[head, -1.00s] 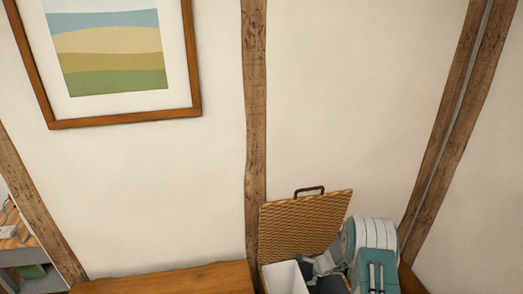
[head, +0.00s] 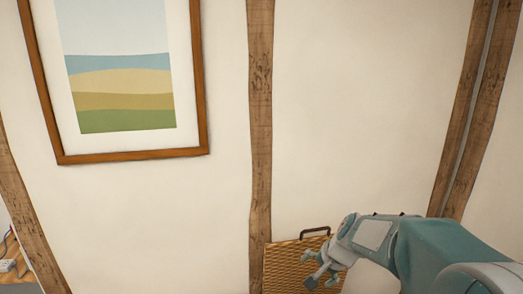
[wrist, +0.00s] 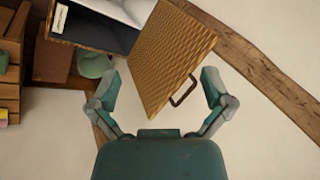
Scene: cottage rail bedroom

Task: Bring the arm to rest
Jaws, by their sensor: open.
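My gripper (head: 318,270) shows at the lower right of the head view, raised in front of the wall. In the wrist view my gripper (wrist: 158,92) has its two fingers spread wide apart with nothing between them touching. Beyond the fingers is a woven wicker lid (wrist: 172,58) with a dark handle, standing open from its basket. The lid also shows in the head view (head: 283,265), partly hidden by my gripper. I cannot tell the exact gap between the fingers and the lid.
The open basket (wrist: 92,37) holds a white box (wrist: 120,9) in the wrist view. A wooden drawer unit (wrist: 10,60) stands at the left. A framed picture (head: 203,100) hangs on the wall beside a timber post (head: 261,130). The wall area right of the post is clear.

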